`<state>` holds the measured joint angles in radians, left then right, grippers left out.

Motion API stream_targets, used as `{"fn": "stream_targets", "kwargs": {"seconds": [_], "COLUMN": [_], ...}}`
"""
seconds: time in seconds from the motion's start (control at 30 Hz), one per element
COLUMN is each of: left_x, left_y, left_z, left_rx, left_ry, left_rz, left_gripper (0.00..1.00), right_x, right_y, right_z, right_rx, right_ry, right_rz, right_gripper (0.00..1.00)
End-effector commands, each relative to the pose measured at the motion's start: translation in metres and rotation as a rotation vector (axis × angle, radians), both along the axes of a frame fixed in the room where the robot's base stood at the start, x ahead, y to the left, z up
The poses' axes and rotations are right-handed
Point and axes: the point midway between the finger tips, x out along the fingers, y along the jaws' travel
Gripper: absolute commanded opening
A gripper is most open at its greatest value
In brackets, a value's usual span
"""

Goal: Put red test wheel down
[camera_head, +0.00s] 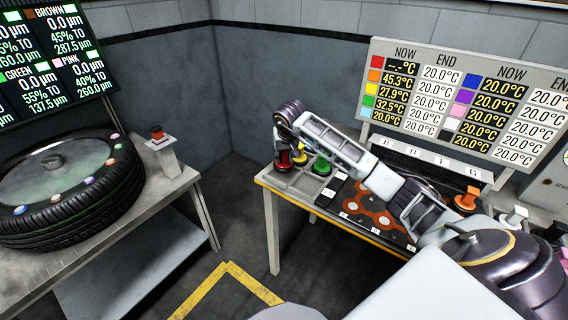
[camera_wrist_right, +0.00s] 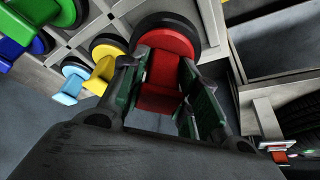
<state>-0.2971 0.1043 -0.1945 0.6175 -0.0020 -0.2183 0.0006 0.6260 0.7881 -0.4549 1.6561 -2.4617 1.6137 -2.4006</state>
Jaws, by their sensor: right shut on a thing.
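The red test wheel (camera_head: 284,161) has a dark tyre and a red handle. In the right wrist view the red wheel (camera_wrist_right: 168,36) is between the fingers of my right gripper (camera_wrist_right: 168,75), which is shut on its handle. My left gripper is not in view.
Yellow (camera_head: 301,155) and green (camera_head: 321,166) test wheels stand beside the red one. Blue and light blue handles show in the wrist view. A black and orange board (camera_head: 366,208) lies right of the tray. A large tyre (camera_head: 62,185) lies on the left bench.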

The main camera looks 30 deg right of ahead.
Motion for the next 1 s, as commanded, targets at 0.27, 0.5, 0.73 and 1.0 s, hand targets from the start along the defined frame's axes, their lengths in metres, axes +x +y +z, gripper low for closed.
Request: {"fn": "stream_targets", "kwargs": {"seconds": [0.27,0.5,0.73,1.0], "left_x": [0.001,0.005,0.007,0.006], "left_y": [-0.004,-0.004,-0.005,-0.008], "left_z": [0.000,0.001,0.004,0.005], "left_rx": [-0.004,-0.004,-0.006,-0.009], "left_ry": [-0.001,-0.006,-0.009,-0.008], "left_rz": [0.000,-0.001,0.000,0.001], "left_gripper": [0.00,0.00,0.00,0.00], "right_x": [0.001,0.000,0.000,0.000], "right_y": [0.000,0.000,0.000,0.000], "right_z": [-0.003,-0.006,-0.024,-0.040], "right_rx": [0.000,0.000,0.002,0.000], "right_ry": [-0.003,-0.002,0.000,-0.003], "right_rz": [-0.001,-0.001,-0.001,-0.001], "right_gripper": [0.00,0.00,0.00,0.00]}}
